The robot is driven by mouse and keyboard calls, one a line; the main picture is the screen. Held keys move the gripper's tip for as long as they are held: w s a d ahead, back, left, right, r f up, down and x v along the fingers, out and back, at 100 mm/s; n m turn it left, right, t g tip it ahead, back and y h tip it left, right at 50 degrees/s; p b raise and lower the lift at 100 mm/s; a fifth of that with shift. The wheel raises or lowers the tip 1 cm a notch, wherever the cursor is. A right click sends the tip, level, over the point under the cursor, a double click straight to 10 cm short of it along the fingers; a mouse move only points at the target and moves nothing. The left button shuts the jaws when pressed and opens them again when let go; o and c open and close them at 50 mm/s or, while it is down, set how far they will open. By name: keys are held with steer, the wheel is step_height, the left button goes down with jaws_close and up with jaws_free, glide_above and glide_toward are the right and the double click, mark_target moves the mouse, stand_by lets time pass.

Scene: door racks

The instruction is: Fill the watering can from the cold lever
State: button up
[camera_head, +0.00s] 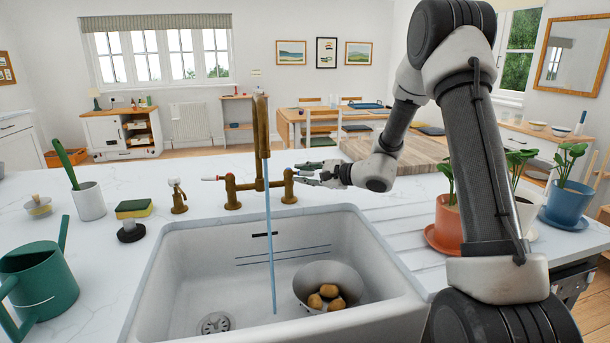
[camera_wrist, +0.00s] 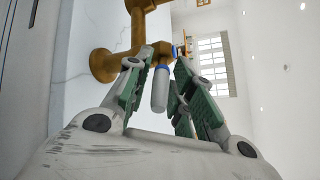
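The brass tap (camera_head: 259,130) stands behind the white sink, and a thin blue stream of water (camera_head: 270,240) runs from it into the basin. The cold lever, white with a blue band (camera_wrist: 160,88), shows in the wrist view between my fingers. My gripper (camera_head: 305,174) is at the right side of the tap; in the wrist view (camera_wrist: 163,75) its green-padded fingers stand apart around the lever, with a gap visible on the right. The red-tipped lever (camera_head: 212,178) is on the tap's left. The green watering can (camera_head: 42,285) stands on the counter left of the sink, away from the stream.
In the sink (camera_head: 190,270), a bowl (camera_head: 312,277) with several potatoes sits right of the stream. A sponge (camera_head: 134,208), brush pot (camera_head: 89,202) and small brass fitting (camera_head: 179,197) stand left of the sink. Potted plants (camera_head: 447,215) line the right counter, near my arm.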

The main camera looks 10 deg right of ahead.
steer(key=shift+o, duration=0.6)
steer(key=v, duration=1.2)
